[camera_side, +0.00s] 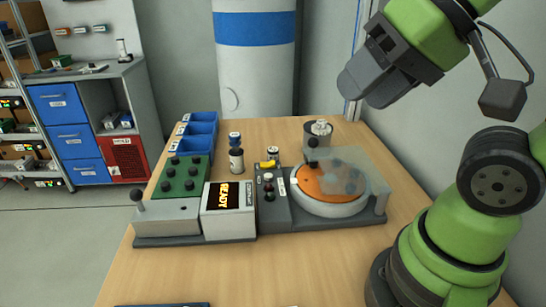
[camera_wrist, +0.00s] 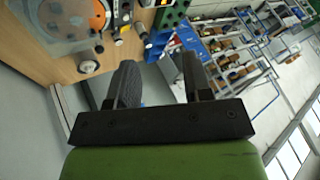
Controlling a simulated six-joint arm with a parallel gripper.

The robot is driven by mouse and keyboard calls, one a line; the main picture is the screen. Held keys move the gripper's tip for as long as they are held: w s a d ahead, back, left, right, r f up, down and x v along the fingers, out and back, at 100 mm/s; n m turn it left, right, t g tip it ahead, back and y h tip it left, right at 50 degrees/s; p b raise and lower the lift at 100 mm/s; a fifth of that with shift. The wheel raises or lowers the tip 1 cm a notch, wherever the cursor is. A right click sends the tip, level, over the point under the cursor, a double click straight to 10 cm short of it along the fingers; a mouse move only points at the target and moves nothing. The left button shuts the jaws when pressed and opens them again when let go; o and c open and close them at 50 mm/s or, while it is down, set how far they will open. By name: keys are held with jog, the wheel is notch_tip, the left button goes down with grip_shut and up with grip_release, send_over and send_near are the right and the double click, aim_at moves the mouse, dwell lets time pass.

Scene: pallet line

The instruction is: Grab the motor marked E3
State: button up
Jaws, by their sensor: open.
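No E3 marking is legible in either view, so I cannot tell which part is the motor. A small dark cylinder with a white band and blue top (camera_side: 236,155) stands upright on the table behind the panel. A shorter one (camera_side: 272,154) stands to its right, partly hidden by the control box. Bluish round parts (camera_side: 350,184) show dimly under a clear cover on the orange disc (camera_side: 313,184). My gripper (camera_side: 362,92) is high above the table's back right, apart from everything; in the wrist view its jaws (camera_wrist: 160,80) are open and empty.
A silver cylinder in a grey cup (camera_side: 318,130) stands behind the disc. Blue bins (camera_side: 197,130), a green knobbed block (camera_side: 184,176) and a READY screen (camera_side: 230,196) are at left. A white column (camera_side: 254,75) rises behind. The wooden table front (camera_side: 290,265) is mostly clear.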

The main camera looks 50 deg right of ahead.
jog(key=w+d+m, duration=0.2)
jog(key=w+m, duration=0.4)
jog(key=w, duration=0.2)
jog(key=m+g+h, duration=0.1)
jog(key=m+g, duration=0.2)
jog(key=m, duration=2)
send_over(274, 149)
jog(key=s, duration=0.4)
notch_tip(274, 149, down, 20)
jog(key=x, duration=0.4)
jog(key=shift+w+d+f, duration=0.1)
jog(key=shift+d+f, duration=0.1)
jog(key=shift+f, duration=0.15)
jog(key=shift+w+x, duration=0.1)
jog(key=shift+x, duration=1.35)
jog(key=shift+w+x, duration=0.15)
jog(key=shift+x, duration=1.35)
jog(key=shift+r, duration=0.1)
jog(key=shift+d, duration=0.1)
jog(key=c, duration=0.7)
